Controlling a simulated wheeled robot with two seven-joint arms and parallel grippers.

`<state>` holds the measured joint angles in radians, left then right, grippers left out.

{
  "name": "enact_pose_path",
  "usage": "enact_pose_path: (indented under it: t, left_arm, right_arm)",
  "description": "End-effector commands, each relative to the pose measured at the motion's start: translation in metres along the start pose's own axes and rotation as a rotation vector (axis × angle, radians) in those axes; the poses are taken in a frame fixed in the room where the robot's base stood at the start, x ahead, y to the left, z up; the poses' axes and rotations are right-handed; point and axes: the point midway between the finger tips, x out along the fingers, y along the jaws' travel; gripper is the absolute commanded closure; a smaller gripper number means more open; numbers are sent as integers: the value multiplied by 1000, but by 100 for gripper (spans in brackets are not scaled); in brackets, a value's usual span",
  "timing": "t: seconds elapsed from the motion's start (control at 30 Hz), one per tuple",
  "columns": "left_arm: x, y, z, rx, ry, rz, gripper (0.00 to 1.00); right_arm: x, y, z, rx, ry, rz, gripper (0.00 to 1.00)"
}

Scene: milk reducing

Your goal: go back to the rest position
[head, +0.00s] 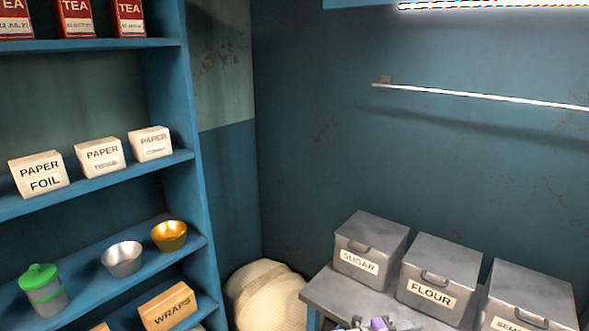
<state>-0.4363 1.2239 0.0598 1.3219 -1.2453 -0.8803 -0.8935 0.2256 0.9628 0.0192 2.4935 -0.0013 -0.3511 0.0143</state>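Neither of my grippers shows in the head view, and no part of my arms can be made out. I cannot tell what they hold or how they stand. A small cluster with purple and pale parts (378,324) is cut off by the bottom edge, on the grey table (345,295); it is too cropped to name.
A blue shelf unit (185,190) on the left holds tea boxes (76,18), paper boxes (100,157), a green-lidded jar (43,290), silver (122,259) and gold bowls (169,236) and a wraps box (167,306). Sugar (371,246) and flour bins (438,277) stand right; sacks (266,295) between.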

Motion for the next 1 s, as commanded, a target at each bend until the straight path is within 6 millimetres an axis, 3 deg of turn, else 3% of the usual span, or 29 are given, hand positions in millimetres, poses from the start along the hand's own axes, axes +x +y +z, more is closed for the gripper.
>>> enact_pose_path:
  t: [0.1,0.27,0.37,0.5,0.57,0.67,0.8,0.9,1.0]
  left_arm:
    - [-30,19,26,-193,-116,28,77]
    - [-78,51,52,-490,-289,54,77]
    - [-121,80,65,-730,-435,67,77]
    - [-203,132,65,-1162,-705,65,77]
    - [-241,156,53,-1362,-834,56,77]
    - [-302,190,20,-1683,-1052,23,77]
    - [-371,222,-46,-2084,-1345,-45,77]
    - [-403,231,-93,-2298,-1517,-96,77]
    - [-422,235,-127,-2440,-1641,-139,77]
  right_arm:
    - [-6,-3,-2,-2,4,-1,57]
    - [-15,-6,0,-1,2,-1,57]
    - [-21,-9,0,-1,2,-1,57]
    - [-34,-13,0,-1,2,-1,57]
    - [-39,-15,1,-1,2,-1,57]
    - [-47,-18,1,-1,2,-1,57]
    - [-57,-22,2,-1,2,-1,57]
    - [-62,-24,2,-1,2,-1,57]
    - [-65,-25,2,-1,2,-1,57]
